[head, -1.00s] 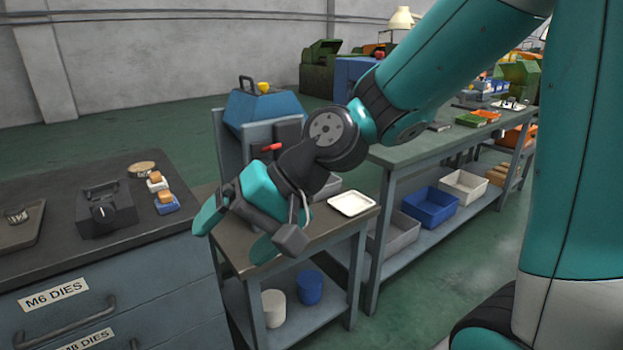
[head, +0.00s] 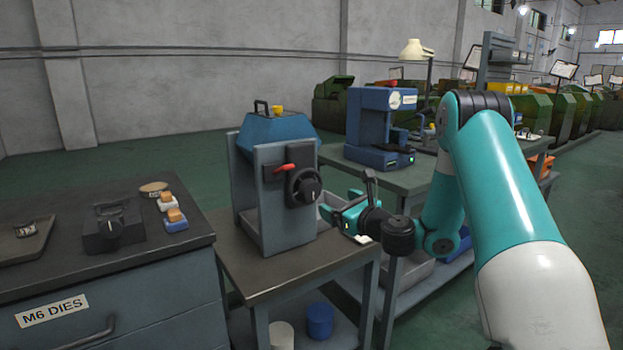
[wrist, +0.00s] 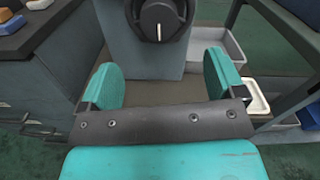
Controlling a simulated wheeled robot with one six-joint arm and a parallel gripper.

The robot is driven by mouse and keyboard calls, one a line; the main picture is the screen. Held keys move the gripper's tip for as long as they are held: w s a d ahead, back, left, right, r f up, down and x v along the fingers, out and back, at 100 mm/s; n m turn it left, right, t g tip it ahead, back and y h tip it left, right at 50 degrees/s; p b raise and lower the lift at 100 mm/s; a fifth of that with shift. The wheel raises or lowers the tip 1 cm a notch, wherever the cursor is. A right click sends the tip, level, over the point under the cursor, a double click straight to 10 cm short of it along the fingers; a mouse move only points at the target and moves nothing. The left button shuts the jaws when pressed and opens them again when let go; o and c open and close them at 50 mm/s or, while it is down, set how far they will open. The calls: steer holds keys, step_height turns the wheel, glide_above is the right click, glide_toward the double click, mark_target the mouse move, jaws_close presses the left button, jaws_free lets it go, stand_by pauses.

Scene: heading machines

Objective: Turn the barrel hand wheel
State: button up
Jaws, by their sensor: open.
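The barrel hand wheel (head: 304,187) is a round black wheel with a white mark on its hub. It sits on the right-hand face of a grey stand (head: 270,215) carrying a blue barrel (head: 275,131). A red lever (head: 285,167) is beside the wheel. In the wrist view the wheel (wrist: 160,18) is at the top, centred ahead of my gripper, its mark near upright. My gripper (head: 338,212) is open and empty, to the right of and slightly below the wheel, apart from it. Both teal fingers of my gripper (wrist: 162,80) show in the wrist view.
The stand is on a small dark table (head: 270,268). A grey bin (wrist: 222,55) and a white tray (wrist: 256,97) lie to the right. A drawer cabinet (head: 120,290) is at left. A blue machine (head: 372,120) is on the bench behind.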

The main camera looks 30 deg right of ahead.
mark_target(314, 191)
steer(key=w+p, duration=0.3)
steer(key=w, duration=0.1)
steer(key=w+p, duration=0.3)
steer(key=w, duration=0.1)
steer(key=w+a+p, duration=0.1)
steer(key=w+p, duration=0.2)
steer(key=w, duration=0.1)
steer(key=shift+w+p, duration=0.3)
steer(key=shift+d, duration=0.1)
steer(key=c, duration=0.9)
